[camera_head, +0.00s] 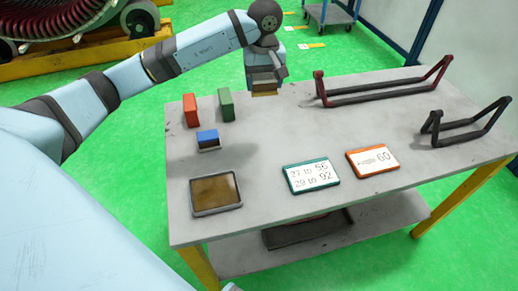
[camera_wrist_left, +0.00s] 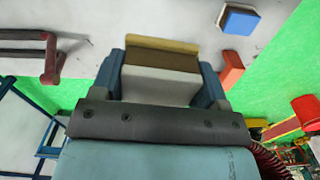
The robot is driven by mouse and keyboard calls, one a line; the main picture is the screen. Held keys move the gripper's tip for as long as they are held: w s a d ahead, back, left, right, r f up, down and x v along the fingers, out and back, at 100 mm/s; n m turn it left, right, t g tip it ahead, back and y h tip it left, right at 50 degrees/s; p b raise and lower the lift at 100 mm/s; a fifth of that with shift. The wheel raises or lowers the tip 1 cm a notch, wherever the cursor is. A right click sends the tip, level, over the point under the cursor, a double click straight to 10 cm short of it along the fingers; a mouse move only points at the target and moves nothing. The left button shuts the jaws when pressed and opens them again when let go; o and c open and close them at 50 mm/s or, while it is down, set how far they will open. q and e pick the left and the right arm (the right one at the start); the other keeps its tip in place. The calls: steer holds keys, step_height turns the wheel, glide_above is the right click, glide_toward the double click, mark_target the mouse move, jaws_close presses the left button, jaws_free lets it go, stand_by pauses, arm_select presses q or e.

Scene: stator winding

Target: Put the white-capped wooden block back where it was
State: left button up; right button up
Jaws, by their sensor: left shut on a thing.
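My left gripper (camera_head: 265,80) is above the far edge of the grey table (camera_head: 270,150), between the green block and the dark rack. It is shut on a wooden block, whose tan end (camera_head: 264,94) shows below the fingers. In the left wrist view the block (camera_wrist_left: 160,60) is between the two blue fingers, with a whitish face close to the palm and brown and tan parts beyond. A gap to the tabletop seems to show, but its height is hard to tell. My right gripper is not in view.
A red block (camera_head: 190,110), a green block (camera_head: 226,105) and a blue block (camera_head: 208,138) stand at the left. A brown-bottomed tray (camera_head: 216,209), two number signs (camera_head: 311,175) (camera_head: 372,161) and dark racks (camera_head: 385,94) (camera_head: 467,126) also occupy the table. The middle is clear.

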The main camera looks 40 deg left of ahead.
mark_target(259, 137)
arm_select(q)
steer(key=shift+w+a+r+n+b, duration=0.3)
steer(key=shift+a+r+n+b, duration=0.2)
steer(key=shift+a+b, duration=0.2)
steer(key=shift+a+f, duration=0.1)
steer(key=shift+f, duration=0.1)
step_height(259, 137, down, 19)
steer(key=shift+f+b, duration=0.1)
steer(key=shift+b, duration=0.4)
steer(key=o, duration=0.8)
steer(key=shift+f, duration=0.1)
step_height(259, 137, up, 12)
steer(key=shift+r+p, duration=0.2)
steer(key=shift+p, duration=0.15)
